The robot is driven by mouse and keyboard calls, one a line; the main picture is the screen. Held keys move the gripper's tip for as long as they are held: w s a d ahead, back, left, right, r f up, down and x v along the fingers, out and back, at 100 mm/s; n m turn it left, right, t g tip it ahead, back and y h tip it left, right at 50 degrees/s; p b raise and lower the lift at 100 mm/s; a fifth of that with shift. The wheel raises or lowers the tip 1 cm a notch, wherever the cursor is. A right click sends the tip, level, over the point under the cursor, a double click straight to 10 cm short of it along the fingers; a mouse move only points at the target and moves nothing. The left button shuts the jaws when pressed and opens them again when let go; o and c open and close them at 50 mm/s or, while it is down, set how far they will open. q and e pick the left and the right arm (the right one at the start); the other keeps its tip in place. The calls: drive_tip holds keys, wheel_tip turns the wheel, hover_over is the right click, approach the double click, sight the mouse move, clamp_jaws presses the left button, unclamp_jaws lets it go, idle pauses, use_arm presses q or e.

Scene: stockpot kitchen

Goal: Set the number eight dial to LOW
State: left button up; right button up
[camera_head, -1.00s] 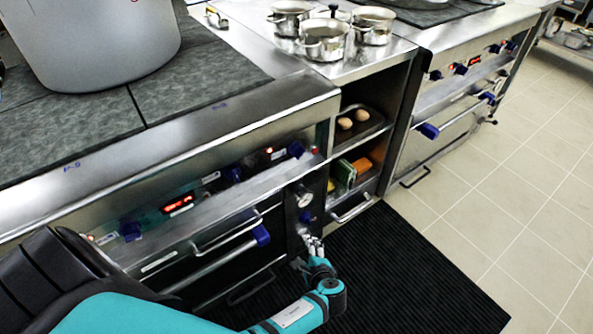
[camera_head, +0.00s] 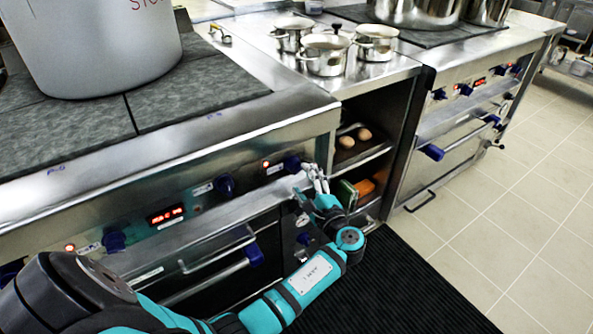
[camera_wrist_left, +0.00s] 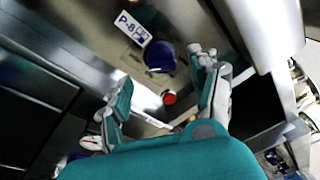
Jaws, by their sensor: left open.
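The number eight dial is a round blue knob (camera_wrist_left: 162,57) beside a white P-8 label (camera_wrist_left: 132,28) in the left wrist view. In the head view it appears to be the rightmost blue knob (camera_head: 292,162) on the near stove's front panel. My left gripper (camera_head: 318,178) is in front of that panel's right end, just right of the knob and apart from it. In the left wrist view my left gripper (camera_wrist_left: 163,78) is open and empty, and the knob lies beyond its fingertips. The knob's setting is too small to read. My right gripper is not in view.
A red button (camera_wrist_left: 169,97) sits close to the knob. Another blue knob (camera_head: 225,185) is further left, and an oven handle (camera_head: 215,275) juts out below. A large stockpot (camera_head: 105,45) stands on the stove. Eggs (camera_head: 347,141) lie on an open shelf. The floor at right is clear.

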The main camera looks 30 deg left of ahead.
sight(298, 171)
use_arm(q)
drive_tip(key=x, duration=0.4)
drive_tip(key=shift+w+a, duration=0.1)
drive_tip(key=shift+a, duration=0.1)
drive_tip(key=shift+w+a, duration=0.3)
drive_tip(key=shift+a, duration=0.15)
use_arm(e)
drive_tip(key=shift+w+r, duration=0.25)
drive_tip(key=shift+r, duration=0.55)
use_arm(q)
drive_tip(key=c, duration=1.2)
drive_tip(key=shift+o, duration=0.2)
drive_tip(key=shift+f+b, duration=0.1)
drive_tip(key=shift+b, duration=0.2)
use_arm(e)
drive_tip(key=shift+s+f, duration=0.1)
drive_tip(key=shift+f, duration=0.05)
